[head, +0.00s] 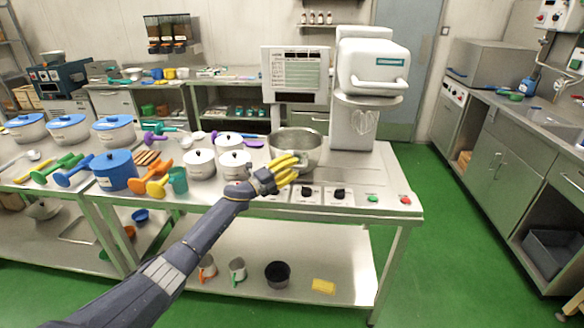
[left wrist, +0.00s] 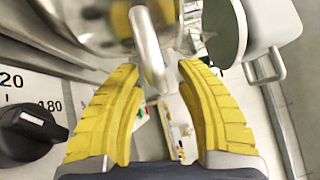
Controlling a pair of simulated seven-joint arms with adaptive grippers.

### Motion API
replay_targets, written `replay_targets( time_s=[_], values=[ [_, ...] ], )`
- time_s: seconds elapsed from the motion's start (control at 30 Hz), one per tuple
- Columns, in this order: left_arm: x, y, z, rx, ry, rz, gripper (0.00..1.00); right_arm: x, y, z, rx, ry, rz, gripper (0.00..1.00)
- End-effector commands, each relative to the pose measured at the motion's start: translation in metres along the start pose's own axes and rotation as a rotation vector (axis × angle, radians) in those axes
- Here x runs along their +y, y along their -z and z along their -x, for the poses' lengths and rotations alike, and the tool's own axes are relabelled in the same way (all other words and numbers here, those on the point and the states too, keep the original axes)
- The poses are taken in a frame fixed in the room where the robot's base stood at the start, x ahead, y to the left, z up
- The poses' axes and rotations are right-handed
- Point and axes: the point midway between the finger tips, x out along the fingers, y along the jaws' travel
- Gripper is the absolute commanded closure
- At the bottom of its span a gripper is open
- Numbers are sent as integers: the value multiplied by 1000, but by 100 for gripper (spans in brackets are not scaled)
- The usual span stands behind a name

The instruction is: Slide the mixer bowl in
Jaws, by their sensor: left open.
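Black knobs (head: 339,193) and green and red buttons line the table front (head: 300,207), close to my left gripper; one knob (left wrist: 35,130) shows in the left wrist view. White pots (head: 199,164) and colourful tools crowd the left. The tabletop right of the mixer is clear.

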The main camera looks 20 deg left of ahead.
Motion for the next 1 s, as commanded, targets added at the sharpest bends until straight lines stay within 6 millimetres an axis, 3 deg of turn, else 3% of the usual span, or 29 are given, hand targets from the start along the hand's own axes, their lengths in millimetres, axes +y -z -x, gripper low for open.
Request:
replay_targets(
  time_s=[0.37,0.7,1.0],
  values=[
    [0,0,-2,0,0,0,62,0,0,0,0,0,0,56],
    [0,0,-2,0,0,1,100,-1,0,0,1,1,0,56],
    [0,0,-2,-1,0,0,100,-1,1,0,1,1,0,56]
  ],
)
